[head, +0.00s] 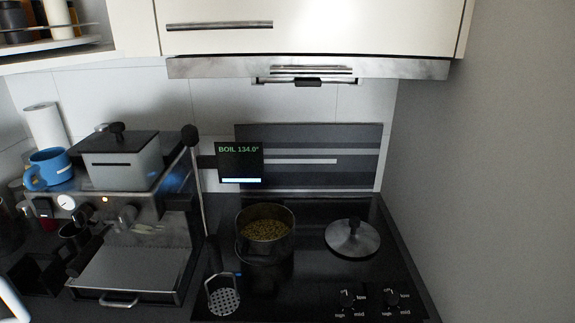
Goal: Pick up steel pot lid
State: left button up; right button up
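The steel pot lid (339,241) is a round, shallow metal disc with a small dark knob in its centre. It lies flat on the black cooktop, to the right of a pot (284,250) with yellowish contents. The pot is uncovered, and the lid is apart from it. Neither of my grippers is clearly in view. A pale, curved piece at the lower left edge is cut off, and I cannot tell what it is.
Stove knobs (390,299) sit in front of the lid. An espresso machine (135,270) carrying a lidded container (118,165) and blue mug (47,168) is at left. The range hood (400,68) overhangs; a wall bounds the right.

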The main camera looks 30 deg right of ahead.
aim_at(352, 237)
jog(key=z, duration=1.55)
